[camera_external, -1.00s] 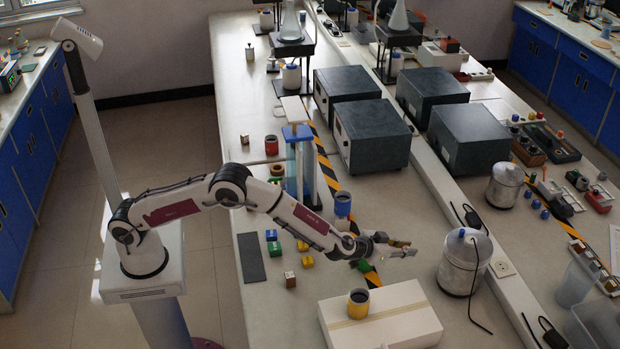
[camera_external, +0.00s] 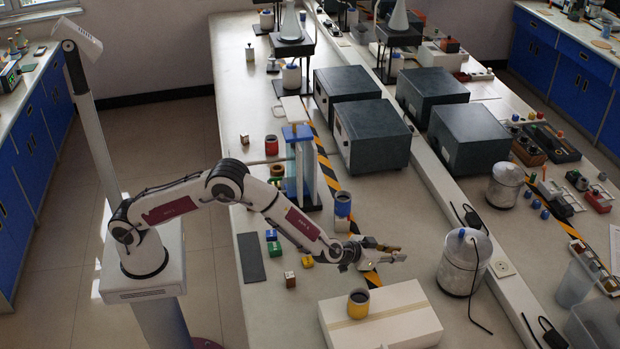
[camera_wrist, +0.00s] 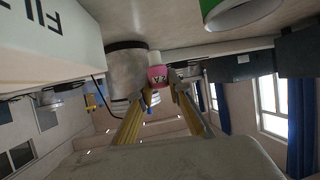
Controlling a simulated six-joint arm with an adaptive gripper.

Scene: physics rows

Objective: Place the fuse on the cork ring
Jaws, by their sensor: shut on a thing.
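My gripper (camera_external: 400,253) is at the end of my outstretched arm, in the air above the bench and behind the white box. In the wrist view its two yellowish fingers (camera_wrist: 160,90) come together on a small pink and white piece (camera_wrist: 157,75), which I take to be the fuse. The fuse is too small to make out in the external view. A brown ring-shaped thing (camera_external: 276,170) on the left of the bench, beside the blue-topped stand, may be the cork ring; I cannot tell for certain. It is well away from my gripper.
A white box (camera_external: 385,325) carries a yellow cup (camera_external: 358,304) in front of my gripper. A metal canister (camera_external: 464,262) stands to its right. A blue cup (camera_external: 343,205) and the blue-topped stand (camera_external: 298,133) are behind. Small coloured blocks (camera_external: 273,240) lie below my forearm.

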